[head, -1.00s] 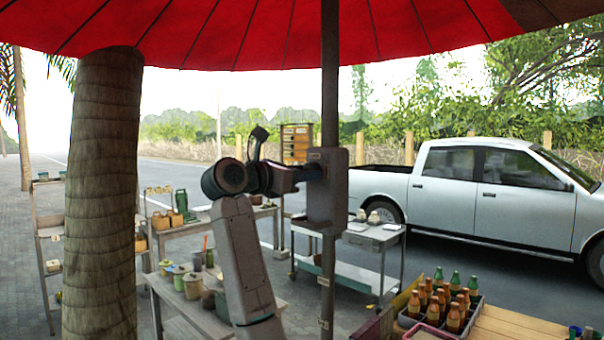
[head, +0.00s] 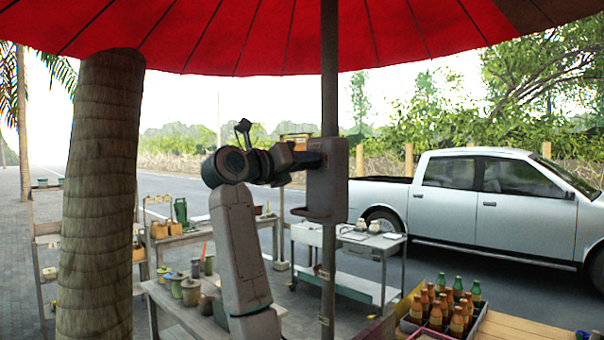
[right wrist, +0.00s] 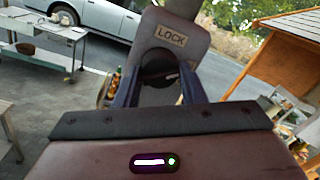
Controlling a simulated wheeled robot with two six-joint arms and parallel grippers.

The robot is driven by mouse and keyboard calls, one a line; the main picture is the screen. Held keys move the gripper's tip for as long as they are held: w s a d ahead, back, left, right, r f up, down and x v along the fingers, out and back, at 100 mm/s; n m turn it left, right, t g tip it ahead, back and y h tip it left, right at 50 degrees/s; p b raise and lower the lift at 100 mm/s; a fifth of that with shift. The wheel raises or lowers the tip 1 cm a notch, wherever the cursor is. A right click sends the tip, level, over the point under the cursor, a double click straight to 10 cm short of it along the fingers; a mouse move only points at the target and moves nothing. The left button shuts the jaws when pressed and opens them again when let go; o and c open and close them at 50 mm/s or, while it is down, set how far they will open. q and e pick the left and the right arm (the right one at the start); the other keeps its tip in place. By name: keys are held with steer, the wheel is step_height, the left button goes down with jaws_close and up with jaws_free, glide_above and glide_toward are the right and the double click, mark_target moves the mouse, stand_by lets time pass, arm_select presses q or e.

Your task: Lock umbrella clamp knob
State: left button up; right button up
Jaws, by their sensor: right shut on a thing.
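The umbrella pole (head: 329,100) stands upright in the head view, with a grey clamp housing (head: 327,192) fixed to it. My right gripper (head: 322,153) is at the left face of the housing, near its top. In the right wrist view a "LOCK" label (right wrist: 171,36) sits on the clamp plate, above a dark round knob (right wrist: 158,66). The fingers of my right gripper (right wrist: 160,92) are on either side of the knob, shut on it. The head view hides the knob behind the gripper. My left gripper is not in view.
The red umbrella canopy (head: 270,35) hangs overhead. A palm trunk (head: 100,200) stands at left. Behind are a metal cart (head: 350,245) and a workbench with pots (head: 190,292). A bottle crate (head: 443,308) is at lower right. A silver pickup (head: 490,205) is parked beyond.

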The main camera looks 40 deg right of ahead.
steer(key=n+b, duration=0.3)
steer(key=n, duration=0.2)
steer(key=shift+f+n+t, duration=0.1)
steer(key=shift+n+t, duration=0.2)
steer(key=shift+n, duration=0.1)
steer(key=n+b, duration=0.1)
steer(key=n, duration=0.4)
steer(key=shift+s+t+b, duration=0.1)
steer(key=shift+t+b, duration=0.2)
steer(key=shift+b, duration=0.05)
steer(key=shift+n, duration=0.4)
steer(key=o, duration=1)
